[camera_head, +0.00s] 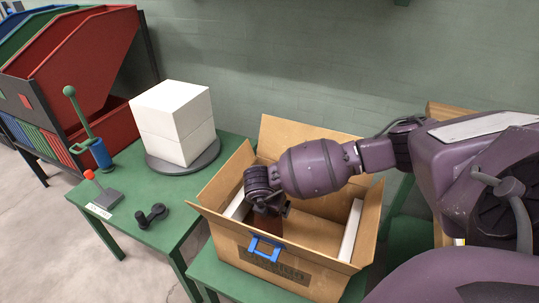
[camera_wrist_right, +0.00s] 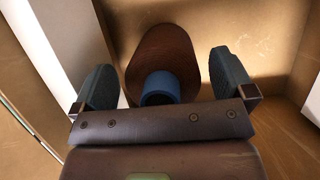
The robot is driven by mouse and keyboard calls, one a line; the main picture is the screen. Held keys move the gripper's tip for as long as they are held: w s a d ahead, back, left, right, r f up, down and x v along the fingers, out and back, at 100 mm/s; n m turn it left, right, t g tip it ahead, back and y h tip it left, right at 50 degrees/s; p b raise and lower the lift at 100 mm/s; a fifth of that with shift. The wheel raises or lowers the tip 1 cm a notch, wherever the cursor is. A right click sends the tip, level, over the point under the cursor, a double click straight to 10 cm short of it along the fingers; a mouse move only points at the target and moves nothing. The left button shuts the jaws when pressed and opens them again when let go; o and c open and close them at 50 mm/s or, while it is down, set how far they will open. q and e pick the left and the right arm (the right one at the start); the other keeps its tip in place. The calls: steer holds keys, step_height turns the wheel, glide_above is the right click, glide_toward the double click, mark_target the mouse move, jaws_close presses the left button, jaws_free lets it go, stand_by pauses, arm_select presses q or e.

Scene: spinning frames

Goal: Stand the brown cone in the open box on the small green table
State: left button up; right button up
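The brown cone (camera_wrist_right: 165,52) is inside the open box (camera_head: 230,242), with its blue tip (camera_wrist_right: 160,88) toward the wrist camera. It appears to stand upright on the box floor; its base is partly hidden. In the head view only a dark brown part of the cone (camera_head: 268,224) shows below my right gripper (camera_head: 272,207). In the wrist view my right gripper (camera_wrist_right: 160,68) is open, with one finger on each side of the cone and visible gaps between. The box sits on the small green table (camera_head: 228,284). My left gripper is out of view.
White padding (camera_head: 351,230) lines the box sides, and its flaps stand open. Left, another green table (camera_head: 150,236) holds white blocks (camera_head: 173,120) on a round plate, a blue-green pump (camera_head: 100,152) and a dark handle (camera_head: 152,215).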

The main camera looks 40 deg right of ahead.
arm_select(q)
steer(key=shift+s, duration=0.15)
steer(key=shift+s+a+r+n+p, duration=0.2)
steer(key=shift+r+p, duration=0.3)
steer(key=shift+p, duration=0.55)
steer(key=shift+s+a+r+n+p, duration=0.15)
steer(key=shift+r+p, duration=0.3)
steer(key=shift+p, duration=0.6)
arm_select(e)
steer(key=v, duration=1.2)
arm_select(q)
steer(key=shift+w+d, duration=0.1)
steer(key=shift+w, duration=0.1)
